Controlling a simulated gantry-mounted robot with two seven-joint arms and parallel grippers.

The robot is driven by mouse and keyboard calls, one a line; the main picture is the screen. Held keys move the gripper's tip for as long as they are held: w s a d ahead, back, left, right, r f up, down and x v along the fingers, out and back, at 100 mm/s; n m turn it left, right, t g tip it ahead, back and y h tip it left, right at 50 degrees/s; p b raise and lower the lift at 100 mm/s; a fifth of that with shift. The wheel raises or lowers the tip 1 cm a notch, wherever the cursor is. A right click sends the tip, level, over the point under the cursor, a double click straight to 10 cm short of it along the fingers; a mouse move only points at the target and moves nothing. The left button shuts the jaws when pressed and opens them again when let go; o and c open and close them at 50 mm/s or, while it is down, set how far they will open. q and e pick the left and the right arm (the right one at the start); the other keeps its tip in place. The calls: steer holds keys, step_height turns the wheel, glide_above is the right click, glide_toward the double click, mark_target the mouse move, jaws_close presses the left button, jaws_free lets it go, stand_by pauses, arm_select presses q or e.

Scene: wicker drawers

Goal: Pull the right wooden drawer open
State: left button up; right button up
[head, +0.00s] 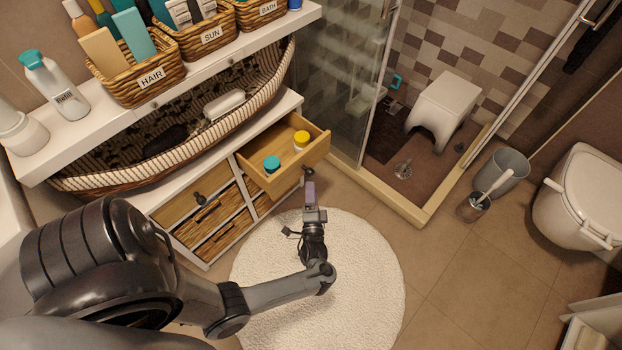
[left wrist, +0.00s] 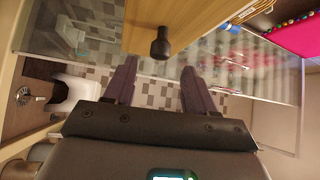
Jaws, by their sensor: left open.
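The right wooden drawer (head: 318,150) stands pulled out of the white cabinet in the head view, with a teal-lidded jar (head: 272,164) and a yellow-lidded jar (head: 301,140) inside. Its front panel (left wrist: 205,18) fills the top of the left wrist view. The dark round knob (left wrist: 160,43) on it lies just beyond my left gripper (left wrist: 158,72), in line with the gap between the fingers. The fingers are apart and hold nothing. In the head view my left gripper (head: 309,185) is just in front of the drawer front. My right gripper is not in view.
The left wooden drawer (head: 180,210) is shut, with wicker drawers (head: 220,238) below. A glass shower panel (head: 340,75) stands close to the open drawer's right. A round white rug (head: 365,260) covers the floor in front. Baskets and bottles stand on the upper shelf.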

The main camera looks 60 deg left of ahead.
arm_select(q)
steer(key=shift+v, duration=1.8)
